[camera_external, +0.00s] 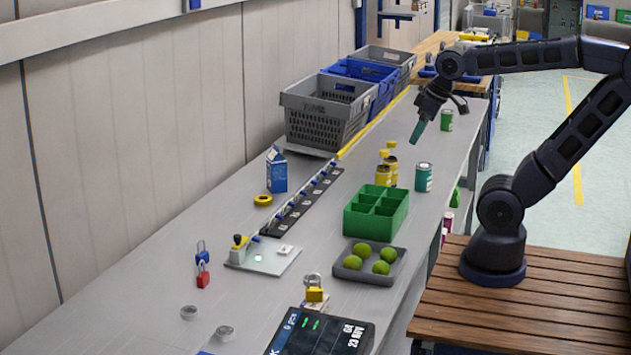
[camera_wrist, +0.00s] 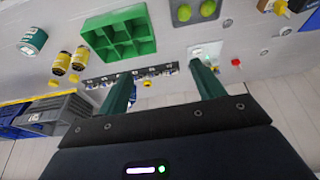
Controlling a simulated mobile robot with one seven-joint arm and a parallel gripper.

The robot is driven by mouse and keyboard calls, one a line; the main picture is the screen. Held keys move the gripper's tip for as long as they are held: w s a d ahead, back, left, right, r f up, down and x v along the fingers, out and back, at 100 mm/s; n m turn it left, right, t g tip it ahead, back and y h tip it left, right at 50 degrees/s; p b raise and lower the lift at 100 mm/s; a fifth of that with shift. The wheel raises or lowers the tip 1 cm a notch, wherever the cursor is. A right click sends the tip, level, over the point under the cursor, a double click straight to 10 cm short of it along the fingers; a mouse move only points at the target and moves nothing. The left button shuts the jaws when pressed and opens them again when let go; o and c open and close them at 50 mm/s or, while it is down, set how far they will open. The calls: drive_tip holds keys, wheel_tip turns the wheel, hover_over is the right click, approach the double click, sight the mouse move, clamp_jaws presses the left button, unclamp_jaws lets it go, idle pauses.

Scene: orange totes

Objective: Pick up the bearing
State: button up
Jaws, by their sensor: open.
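Two small grey rings that look like bearings lie flat on the bench in the external view, one (camera_external: 189,312) near the front left and one (camera_external: 225,333) just right of it. A third grey round part (camera_external: 312,279) sits behind a yellow block; I cannot tell if it is a bearing. Small grey discs also show at the right of the wrist view (camera_wrist: 286,31). My gripper (camera_external: 418,131) is high over the far part of the bench, well away from the rings. Its green fingers are apart with nothing between them in the wrist view (camera_wrist: 163,85).
A green divided bin (camera_external: 376,222) and a grey tray (camera_external: 345,274) of limes stand mid-bench. Grey and blue crates (camera_external: 318,105) line the wall.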

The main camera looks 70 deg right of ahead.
drive_tip(key=w+a+r+n+g, duration=0.1)
drive_tip(key=w+a+r+n, duration=0.2)
drive_tip(key=w, duration=0.5)
drive_tip(key=w+a+r+n, duration=0.1)
drive_tip(key=w+a+n, duration=0.1)
drive_tip(key=w+a, duration=0.45)
drive_tip(key=n+g, duration=0.4)
drive_tip(key=n, duration=1)
hover_over(189, 310)
wheel_tip(189, 310, down, 27)
wheel_tip(189, 310, down, 5)
drive_tip(key=shift+w+a+f, duration=0.1)
drive_tip(key=shift+w+a, duration=0.05)
drive_tip(key=shift+d+f, duration=0.2)
drive_tip(key=shift+f, duration=2.45)
drive_tip(key=c, duration=1.1)
